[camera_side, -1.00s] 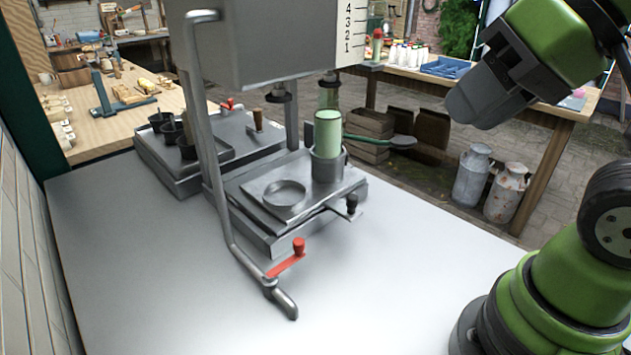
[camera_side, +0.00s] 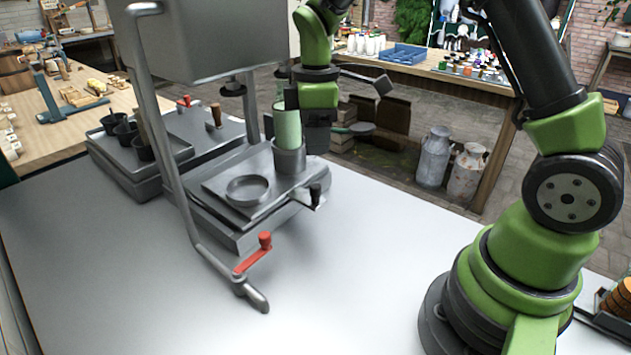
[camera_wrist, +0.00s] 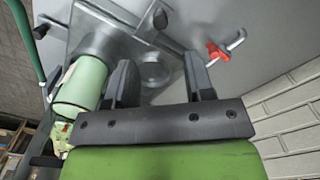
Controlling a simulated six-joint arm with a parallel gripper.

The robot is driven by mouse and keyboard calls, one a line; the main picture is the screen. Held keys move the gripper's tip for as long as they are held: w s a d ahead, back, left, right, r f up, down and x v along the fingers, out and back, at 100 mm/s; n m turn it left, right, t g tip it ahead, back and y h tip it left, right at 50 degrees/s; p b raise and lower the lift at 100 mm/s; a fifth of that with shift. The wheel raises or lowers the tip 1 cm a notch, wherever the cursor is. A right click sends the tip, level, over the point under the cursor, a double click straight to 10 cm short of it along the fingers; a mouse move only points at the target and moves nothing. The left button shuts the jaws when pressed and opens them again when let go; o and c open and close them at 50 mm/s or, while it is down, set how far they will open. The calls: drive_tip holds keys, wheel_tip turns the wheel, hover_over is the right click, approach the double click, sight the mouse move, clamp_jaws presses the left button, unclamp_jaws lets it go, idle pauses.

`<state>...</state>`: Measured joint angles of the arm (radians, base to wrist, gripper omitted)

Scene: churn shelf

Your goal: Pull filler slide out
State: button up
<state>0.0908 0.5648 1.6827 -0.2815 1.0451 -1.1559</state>
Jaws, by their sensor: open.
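The filler slide (camera_side: 222,188) is a flat grey metal plate on a grey base. It carries a round shallow dish (camera_side: 247,191) and a cup (camera_side: 289,159) with a pale green cylinder (camera_side: 288,126) standing upright in it. A black-knobbed handle (camera_side: 315,193) sticks out at its right front. My gripper (camera_side: 318,146) is just behind and right of the green cylinder, partly hidden by it. In the wrist view my open, empty fingers (camera_wrist: 160,72) frame the dish (camera_wrist: 153,72); the green cylinder (camera_wrist: 82,85) is left of them and the black knob (camera_wrist: 160,19) lies beyond.
A bent metal bar with a red-knobbed crank (camera_side: 254,252) stands in front of the slide. A grey housing (camera_side: 220,35) overhangs it. A second grey unit with dark cups (camera_side: 140,145) is at the left. The white tabletop in front is clear.

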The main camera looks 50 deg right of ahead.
sight(316, 186)
wheel_tip(316, 186, down, 10)
drive_tip(key=shift+r, duration=0.1)
idle(0.4)
clamp_jaws()
